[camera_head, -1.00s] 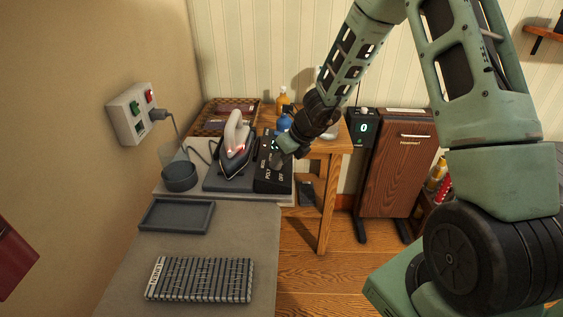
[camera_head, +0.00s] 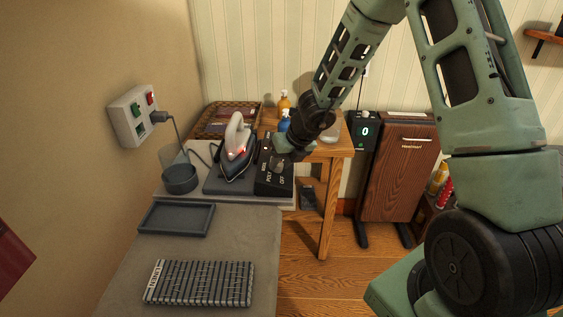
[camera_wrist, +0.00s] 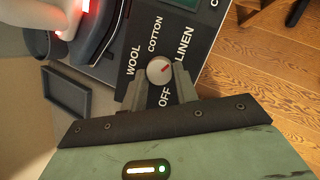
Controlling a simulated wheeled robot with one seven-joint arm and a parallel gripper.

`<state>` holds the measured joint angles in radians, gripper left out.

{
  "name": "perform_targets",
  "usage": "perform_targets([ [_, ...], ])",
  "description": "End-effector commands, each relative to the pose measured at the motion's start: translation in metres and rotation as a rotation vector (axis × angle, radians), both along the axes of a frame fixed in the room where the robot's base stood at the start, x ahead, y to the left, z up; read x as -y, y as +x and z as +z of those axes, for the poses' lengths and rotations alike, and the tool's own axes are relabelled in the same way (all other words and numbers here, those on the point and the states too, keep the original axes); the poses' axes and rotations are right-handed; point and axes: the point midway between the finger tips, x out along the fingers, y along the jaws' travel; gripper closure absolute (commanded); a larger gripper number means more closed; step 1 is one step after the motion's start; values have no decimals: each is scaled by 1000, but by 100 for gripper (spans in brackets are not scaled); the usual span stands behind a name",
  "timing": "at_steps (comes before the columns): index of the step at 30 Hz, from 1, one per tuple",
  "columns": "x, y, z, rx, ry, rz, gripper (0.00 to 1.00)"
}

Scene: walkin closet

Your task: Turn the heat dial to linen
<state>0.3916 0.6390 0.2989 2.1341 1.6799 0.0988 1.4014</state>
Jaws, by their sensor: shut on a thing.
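The heat dial (camera_wrist: 160,70) is a small round pale knob with a red mark, on a dark control box (camera_head: 268,183) beside the iron (camera_head: 237,148). In the wrist view, labels around it read WOOL, COTTON, LINEN and OFF. The red mark points to the upper right, roughly between COTTON and LINEN. My gripper (camera_wrist: 160,86) has one finger on each side of the dial and is shut on it. In the head view, my gripper (camera_head: 283,151) is over the box's right part and hides some of its face.
A wall socket box (camera_head: 134,115) with a plugged-in cord is at left. Bottles (camera_head: 284,106) stand behind. A wooden trouser press (camera_head: 399,170) stands at right.

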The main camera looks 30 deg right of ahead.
Motion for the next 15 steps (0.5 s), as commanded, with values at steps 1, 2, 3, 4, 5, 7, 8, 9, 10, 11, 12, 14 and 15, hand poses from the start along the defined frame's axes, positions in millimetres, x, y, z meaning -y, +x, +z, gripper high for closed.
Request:
perform_targets([
  [1, 1, 0, 0, 0, -2, -1, 93],
  [2, 1, 0, 0, 0, -2, -1, 93],
  [3, 1, 0, 0, 0, -2, -1, 93],
  [4, 1, 0, 0, 0, -2, -1, 65],
  [5, 1, 0, 0, 0, -1, 0, 57],
  [7, 1, 0, 0, 0, -1, 0, 49],
  [8, 1, 0, 0, 0, -1, 0, 49],
  [9, 0, 0, 0, 0, -1, 0, 49],
  [10, 0, 0, 0, 0, -1, 0, 49],
  [11, 0, 0, 0, 0, 0, 1, 49],
  [12, 0, 0, 0, 0, 0, 1, 49],
  [14, 0, 0, 0, 0, 0, 1, 49],
  [15, 0, 0, 2, 0, 0, 1, 49],
])
